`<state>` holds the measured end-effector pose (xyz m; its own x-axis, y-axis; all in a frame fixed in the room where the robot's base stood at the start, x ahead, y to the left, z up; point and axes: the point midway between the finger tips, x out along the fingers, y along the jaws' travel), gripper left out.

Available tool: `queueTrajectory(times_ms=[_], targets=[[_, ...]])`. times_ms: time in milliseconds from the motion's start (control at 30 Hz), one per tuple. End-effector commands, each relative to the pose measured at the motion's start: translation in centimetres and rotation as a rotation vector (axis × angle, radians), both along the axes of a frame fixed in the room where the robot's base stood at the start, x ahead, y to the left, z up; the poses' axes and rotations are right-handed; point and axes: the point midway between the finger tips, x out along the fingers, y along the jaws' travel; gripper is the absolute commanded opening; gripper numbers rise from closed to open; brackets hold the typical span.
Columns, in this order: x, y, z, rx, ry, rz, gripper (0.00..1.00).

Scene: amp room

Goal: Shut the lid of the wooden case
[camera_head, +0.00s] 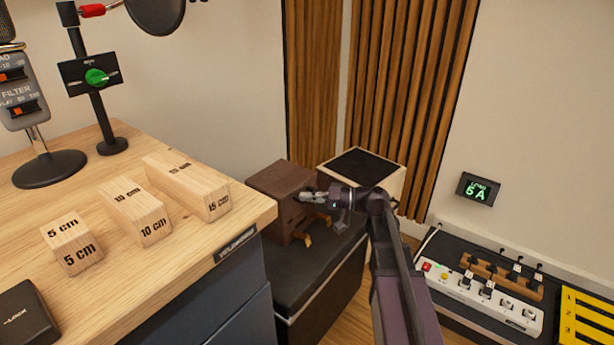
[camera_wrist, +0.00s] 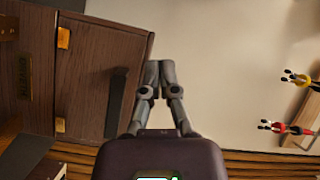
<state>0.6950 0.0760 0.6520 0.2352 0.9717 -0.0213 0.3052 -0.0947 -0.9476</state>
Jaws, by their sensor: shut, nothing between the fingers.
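The dark brown wooden case (camera_head: 274,203) sits on a black-topped cabinet beside the desk. Its lid (camera_head: 282,174) looks lowered over the body, but I cannot tell whether it is fully closed. Brass-coloured latch pieces (camera_head: 305,240) stick out at its front. The wrist view shows the case (camera_wrist: 90,80) at the left, with a dark seam, brass fittings and a dark strip. My gripper (camera_head: 301,197) is at the case's front right side and hides part of it. Its fingertips (camera_wrist: 159,66) are together and empty; I cannot tell whether they touch the case.
A pale box with a black top (camera_head: 395,181) stands behind the case. The wooden desk (camera_head: 120,275) at the left holds marked blocks (camera_head: 140,213) and a microphone stand. A power strip (camera_head: 480,300) lies at the right. Slatted wood panels (camera_head: 405,85) line the wall.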

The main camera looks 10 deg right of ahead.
Motion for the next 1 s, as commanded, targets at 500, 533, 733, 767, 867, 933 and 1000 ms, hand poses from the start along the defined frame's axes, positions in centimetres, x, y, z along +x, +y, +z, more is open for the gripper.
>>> queueTrajectory(times_ms=[500, 533, 733, 767, 867, 933, 1000], targets=[[0.1, 2.1, 2.6, -0.221, 0.198, 0.035, 0.00], [0.2, 2.2, 2.7, -0.242, 0.220, 0.036, 0.00], [0.7, 3.0, 3.1, -0.377, 0.358, 0.032, 0.00], [0.7, 3.1, 3.2, -0.397, 0.379, 0.030, 0.00], [1.0, 3.3, 3.5, -0.468, 0.447, 0.018, 0.00], [1.1, 3.4, 3.8, -0.518, 0.494, 0.004, 0.00], [1.3, 3.4, 4.0, -0.568, 0.539, -0.011, 0.00]])
